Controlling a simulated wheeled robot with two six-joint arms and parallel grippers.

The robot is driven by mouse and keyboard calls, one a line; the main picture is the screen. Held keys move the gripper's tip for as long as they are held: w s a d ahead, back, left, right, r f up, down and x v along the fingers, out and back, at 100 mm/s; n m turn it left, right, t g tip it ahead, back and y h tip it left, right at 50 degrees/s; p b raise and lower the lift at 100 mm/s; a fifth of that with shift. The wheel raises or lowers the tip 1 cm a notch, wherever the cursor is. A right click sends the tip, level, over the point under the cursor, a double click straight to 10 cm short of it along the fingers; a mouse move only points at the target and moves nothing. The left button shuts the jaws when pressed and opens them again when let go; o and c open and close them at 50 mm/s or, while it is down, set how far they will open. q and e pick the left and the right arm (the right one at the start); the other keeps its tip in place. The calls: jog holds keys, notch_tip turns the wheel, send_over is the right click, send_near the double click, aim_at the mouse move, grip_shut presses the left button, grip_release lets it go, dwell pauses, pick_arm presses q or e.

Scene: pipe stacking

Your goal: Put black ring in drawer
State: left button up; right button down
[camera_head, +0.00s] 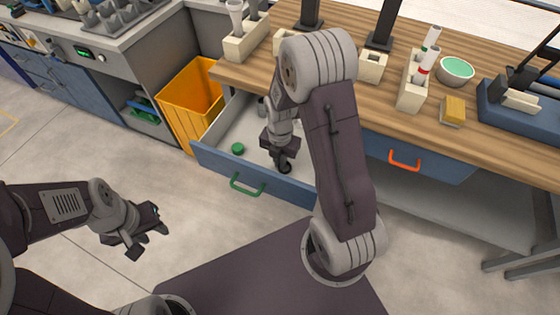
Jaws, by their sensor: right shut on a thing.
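The drawer with the green handle (247,187) is pulled out from under the wooden worktop. Its blue front panel (212,160) shows. My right gripper (284,160) reaches down over the open drawer, near its front. It is shut on the small black ring (285,169), which hangs at its fingertips. I cannot tell whether the ring touches the drawer floor. My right arm hides the drawer's right part. My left gripper (152,240) is open and empty above the floor, to the left of the drawer and nearer to me.
A round green piece (238,148) and a grey piece (261,106) lie in the drawer. A yellow-orange bin (190,100) stands left of it. A drawer with an orange handle (405,163) is shut at the right. The worktop (290,70) holds several holders and a green bowl (456,71).

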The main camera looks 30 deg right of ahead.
jog(key=c, duration=1.6)
grip_release()
jog(key=shift+o, duration=0.2)
notch_tip(320, 180, up, 12)
jog(key=p, duration=0.4)
jog(key=s+a+m, duration=0.1)
jog(key=s+m, duration=0.2)
jog(key=m, duration=0.5)
jog(key=s+a+m, duration=0.1)
jog(key=s+m, duration=0.2)
jog(key=m, duration=0.5)
jog(key=s+a+m+t, duration=0.1)
jog(key=s+m, duration=0.2)
jog(key=m, duration=0.4)
jog(key=shift+a+r+m, duration=0.1)
jog(key=shift+a+m, duration=0.05)
jog(key=shift+m, duration=0.25)
jog(key=m, duration=0.2)
jog(key=shift+s+a+m, duration=0.1)
jog(key=shift+s+m, duration=0.3)
jog(key=shift+s, duration=0.1)
